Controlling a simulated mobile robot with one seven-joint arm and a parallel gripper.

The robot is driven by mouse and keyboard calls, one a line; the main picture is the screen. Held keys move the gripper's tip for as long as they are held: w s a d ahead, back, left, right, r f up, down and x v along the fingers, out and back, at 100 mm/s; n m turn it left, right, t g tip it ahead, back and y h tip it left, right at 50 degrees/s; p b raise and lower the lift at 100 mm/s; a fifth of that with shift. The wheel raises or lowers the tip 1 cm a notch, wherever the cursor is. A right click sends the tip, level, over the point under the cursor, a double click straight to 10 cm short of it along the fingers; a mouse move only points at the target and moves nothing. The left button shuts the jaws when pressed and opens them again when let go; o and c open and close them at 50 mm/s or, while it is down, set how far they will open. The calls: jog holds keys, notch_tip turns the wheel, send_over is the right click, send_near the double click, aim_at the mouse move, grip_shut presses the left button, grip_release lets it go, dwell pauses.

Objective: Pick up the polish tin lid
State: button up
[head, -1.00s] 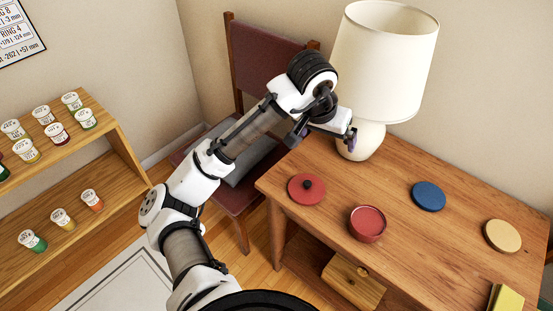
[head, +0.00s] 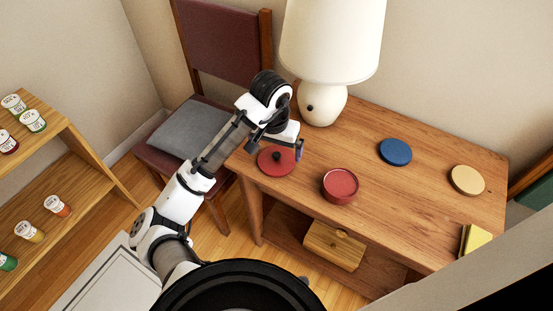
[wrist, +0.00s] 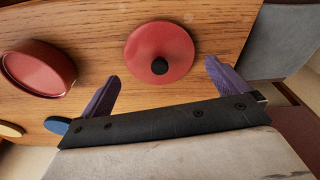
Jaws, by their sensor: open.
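The polish tin lid is a flat red disc (head: 277,166) with a black knob, lying on the wooden table near its left end. It also shows in the wrist view (wrist: 160,54), beyond and roughly between my fingertips. The red round tin (head: 340,186) stands open side up to its right, and it is at the left of the wrist view (wrist: 38,69). My gripper (wrist: 165,82) is open and empty, its two purple fingers apart. In the head view it hangs just above the back of the lid (head: 287,148) and partly hides it. No contact with the lid shows.
A cream lamp (head: 323,105) stands behind the gripper at the table's back. A blue disc (head: 396,152), a tan disc (head: 467,180) and a yellow block (head: 474,240) lie to the right. A chair (head: 190,130) stands close left. Bare tabletop lies between the tin and discs.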

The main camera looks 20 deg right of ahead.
aim_at(276, 155)
jog(key=shift+w+d+f, duration=0.1)
jog(key=shift+w+f, duration=0.05)
jog(key=shift+f, duration=1.7)
jog(key=c, duration=0.6)
jog(key=shift+r, duration=0.1)
